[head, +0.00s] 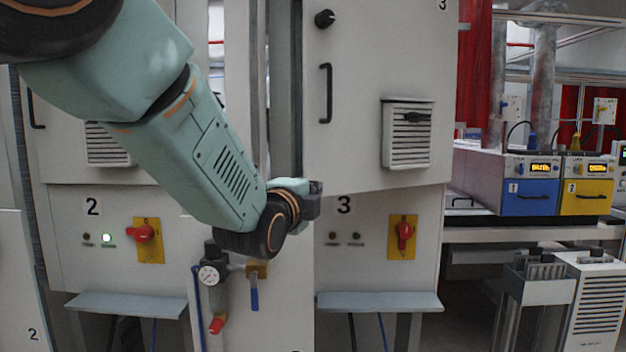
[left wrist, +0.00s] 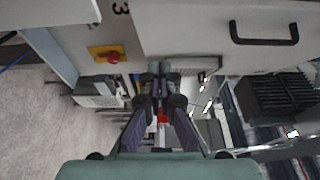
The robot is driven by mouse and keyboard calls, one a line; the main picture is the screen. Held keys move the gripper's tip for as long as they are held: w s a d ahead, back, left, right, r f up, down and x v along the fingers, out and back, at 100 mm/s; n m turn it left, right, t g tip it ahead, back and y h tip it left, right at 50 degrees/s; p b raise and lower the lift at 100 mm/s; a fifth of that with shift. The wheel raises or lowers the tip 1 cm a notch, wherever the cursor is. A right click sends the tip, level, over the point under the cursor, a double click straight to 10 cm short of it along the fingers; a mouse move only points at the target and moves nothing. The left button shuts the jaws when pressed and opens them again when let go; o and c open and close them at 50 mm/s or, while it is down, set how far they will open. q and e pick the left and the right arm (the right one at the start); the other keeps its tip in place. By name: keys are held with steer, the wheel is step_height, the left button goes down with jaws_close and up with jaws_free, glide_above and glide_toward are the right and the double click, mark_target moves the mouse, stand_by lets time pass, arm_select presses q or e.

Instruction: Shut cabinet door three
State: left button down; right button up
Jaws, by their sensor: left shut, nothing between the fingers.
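Cabinet door three (head: 360,60) is the pale grey panel with a black handle (head: 326,93), a black knob (head: 325,18) and a vent (head: 408,133). Its lower edge slants nearer to me on the left, and a grey gap shows beside its left edge, so it looks ajar. My left gripper (head: 314,200) is by the door's lower left corner; I cannot tell whether it touches. In the left wrist view the gripper (left wrist: 158,72) is shut and empty, with the door (left wrist: 200,30) and its handle (left wrist: 263,33) ahead. My right gripper is not in view.
Below the door is a panel with a red switch (head: 404,232) and a ledge (head: 378,302). Cabinet two (head: 75,150) is at the left. A gauge (head: 210,276) and blue valve lever (head: 254,292) sit below my arm. Blue and yellow units (head: 532,198) stand at the right.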

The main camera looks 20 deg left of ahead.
mark_target(319, 179)
arm_select(q)
steer(key=w, duration=0.3)
steer(key=w+a+p, duration=0.1)
steer(key=w, duration=0.2)
steer(key=w+a+p, duration=0.1)
steer(key=w, duration=0.2)
steer(key=shift+w+a+f+p, duration=0.15)
steer(key=shift+w+a+p, duration=0.15)
steer(key=shift+w, duration=0.2)
steer(key=shift+a, duration=0.1)
steer(key=shift+s+a, duration=0.1)
steer(key=shift+a, duration=0.05)
